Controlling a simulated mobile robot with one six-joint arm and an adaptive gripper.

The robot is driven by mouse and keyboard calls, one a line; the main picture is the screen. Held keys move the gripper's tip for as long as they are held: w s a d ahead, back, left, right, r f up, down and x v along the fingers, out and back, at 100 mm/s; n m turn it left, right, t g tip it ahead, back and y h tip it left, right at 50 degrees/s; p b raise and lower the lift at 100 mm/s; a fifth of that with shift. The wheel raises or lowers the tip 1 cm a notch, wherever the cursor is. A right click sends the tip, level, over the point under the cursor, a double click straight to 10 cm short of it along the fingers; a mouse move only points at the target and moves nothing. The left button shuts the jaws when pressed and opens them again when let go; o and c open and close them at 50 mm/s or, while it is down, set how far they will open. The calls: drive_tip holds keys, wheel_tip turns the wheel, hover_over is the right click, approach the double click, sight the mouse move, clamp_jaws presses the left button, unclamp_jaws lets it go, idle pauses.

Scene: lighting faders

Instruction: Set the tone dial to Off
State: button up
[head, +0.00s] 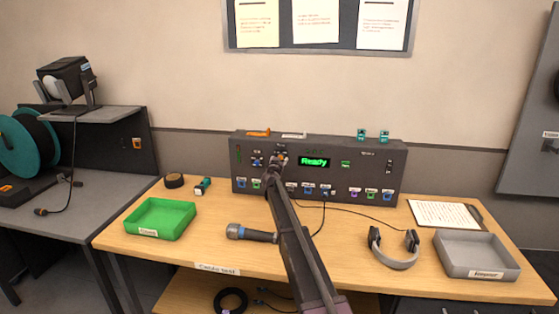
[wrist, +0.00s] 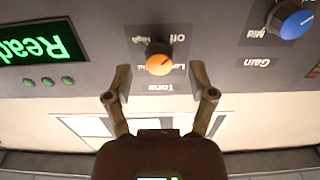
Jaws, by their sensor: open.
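The tone dial (wrist: 159,58) is a small orange knob on the grey panel, seen upside down in the wrist view. Labels around it include "Off" and "High", with "Tone" nearby. I cannot tell which label the dial points to. My gripper (wrist: 160,76) is open, its fingertips on either side of the dial with a gap on both sides. In the head view my gripper (head: 279,161) is at the front of the grey console (head: 222,143), left of the display, and it mostly hides the dial.
A blue gain dial (wrist: 292,18) and the green "Ready" display (wrist: 40,48) flank the tone dial. On the table are a green tray (head: 160,220), a microphone (head: 252,234), headphones (head: 394,261) and a grey tray (head: 476,243). Cables run in front of the console.

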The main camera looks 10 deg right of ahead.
drive_tip(key=v, duration=1)
drive_tip(key=shift+s, duration=0.3)
drive_tip(key=shift+a, duration=0.1)
drive_tip(key=s+a+f+n+g+y+p, duration=0.1)
drive_tip(key=s+a+n+g+y, duration=0.2)
drive_tip(key=s, duration=0.4)
drive_tip(key=s+a+f+n+g+y+p, duration=0.1)
drive_tip(key=s+a+f+n+y+p, duration=0.1)
drive_tip(key=s+y, duration=0.4)
drive_tip(key=s+a+f+n+g+y+p, duration=0.1)
drive_tip(key=s+a+n+g+y, duration=0.15)
drive_tip(key=s, duration=0.55)
drive_tip(key=s+d+f+m+g+h+p, duration=0.1)
drive_tip(key=s+d+f+g+h, duration=0.1)
drive_tip(key=s, duration=0.7)
drive_tip(key=s+d+f+m+g+h+p, duration=0.1)
drive_tip(key=s+d+g, duration=0.4)
drive_tip(key=s, duration=0.5)
drive_tip(key=s+d+f+m+g+h+p, duration=0.1)
drive_tip(key=s+d+f+m+g+h, duration=0.1)
drive_tip(key=s, duration=0.8)
wheel_tip(320, 180, down, 2)
drive_tip(key=shift+d+f+g+h, duration=0.15)
drive_tip(key=shift+d+g+h, duration=0.3)
drive_tip(key=shift+d+g, duration=0.6)
